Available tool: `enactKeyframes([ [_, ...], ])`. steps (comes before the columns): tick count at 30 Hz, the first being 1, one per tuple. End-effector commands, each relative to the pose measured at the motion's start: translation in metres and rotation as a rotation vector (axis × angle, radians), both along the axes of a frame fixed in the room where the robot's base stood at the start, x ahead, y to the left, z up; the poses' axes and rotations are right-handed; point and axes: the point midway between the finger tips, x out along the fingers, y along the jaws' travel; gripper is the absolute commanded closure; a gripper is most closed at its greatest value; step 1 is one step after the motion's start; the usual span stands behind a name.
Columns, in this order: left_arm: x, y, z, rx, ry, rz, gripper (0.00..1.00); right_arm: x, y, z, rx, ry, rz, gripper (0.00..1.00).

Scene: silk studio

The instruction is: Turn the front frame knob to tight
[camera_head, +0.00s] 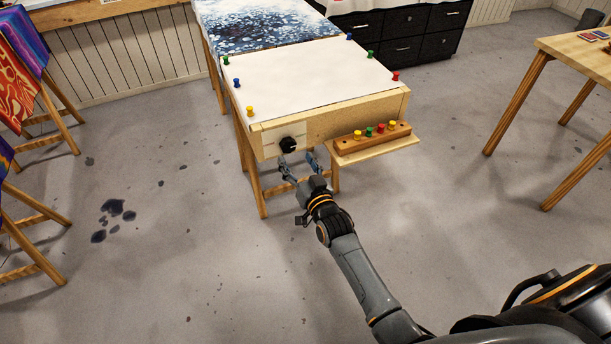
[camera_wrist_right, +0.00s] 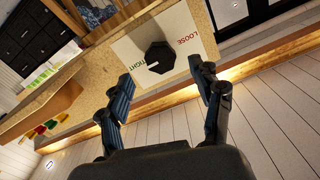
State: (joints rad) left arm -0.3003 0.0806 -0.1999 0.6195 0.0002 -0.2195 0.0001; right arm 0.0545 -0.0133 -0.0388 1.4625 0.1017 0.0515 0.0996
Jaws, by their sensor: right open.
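The black front frame knob (camera_head: 288,145) sits on a pale plate on the near face of the wooden frame table (camera_head: 330,121). In the right wrist view the knob (camera_wrist_right: 160,57) is a dark faceted knob, with a green word TIGHT on one side and a red word LOOSE on the other. My right gripper (camera_head: 299,159) is open and empty, just below and in front of the knob. In the right wrist view the fingers of my right gripper (camera_wrist_right: 160,70) are spread apart, with the knob beyond their tips and apparently not touched. My left gripper is not in view.
A small shelf (camera_head: 378,148) with a wooden rack of coloured pegs (camera_head: 372,138) juts out right of the knob. White silk (camera_head: 310,75) with pushpins covers the frame top. A wooden table (camera_head: 575,55) stands at right. The floor in front is clear.

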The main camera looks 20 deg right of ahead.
Motion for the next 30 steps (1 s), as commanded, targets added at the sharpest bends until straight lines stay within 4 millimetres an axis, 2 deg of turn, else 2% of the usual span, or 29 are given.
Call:
enactKeyframes([
  [1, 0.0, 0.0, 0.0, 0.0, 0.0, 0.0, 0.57, -0.013, -0.001, -0.001, -0.001, 0.002, -0.001, 0.35],
  [6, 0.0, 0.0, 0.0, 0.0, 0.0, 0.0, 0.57, -0.046, -0.002, -0.001, -0.001, 0.001, 0.0, 0.35],
  [12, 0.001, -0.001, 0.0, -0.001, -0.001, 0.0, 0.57, -0.066, -0.002, 0.0, 0.0, 0.001, 0.0, 0.35],
  [30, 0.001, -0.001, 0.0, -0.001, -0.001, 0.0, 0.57, -0.07, -0.002, -0.002, -0.001, 0.004, 0.001, 0.35],
])
